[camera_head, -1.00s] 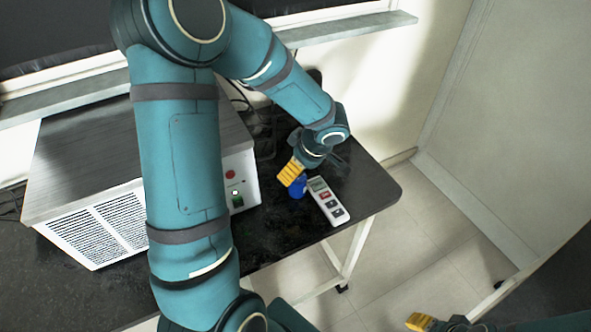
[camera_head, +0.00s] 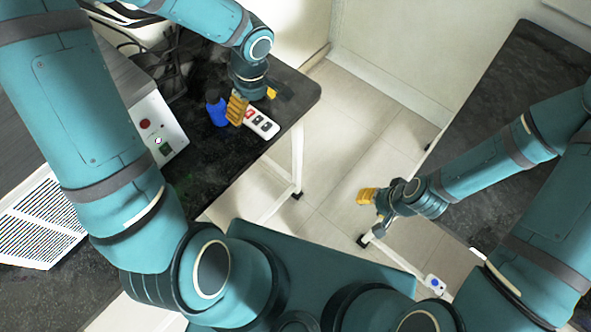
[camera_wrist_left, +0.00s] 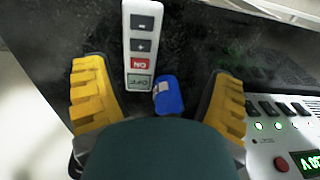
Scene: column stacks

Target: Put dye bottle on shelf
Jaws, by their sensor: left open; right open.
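In the left wrist view, the blue bottle (camera_wrist_left: 168,97) shows between the spread yellow fingers of the gripper (camera_wrist_left: 160,78), not gripped, partly hidden by my gripper's body. My right gripper (camera_head: 372,212) is open and empty over the floor, away from the bottle. I cannot make out a shelf.
A white remote-like device (camera_head: 262,124) with buttons lies next to the bottle. A white-sided machine (camera_head: 160,127) with a red knob stands on the left table (camera_head: 205,165). Another dark table (camera_head: 480,90) stands at right. Open tiled floor (camera_head: 355,130) lies between the tables.

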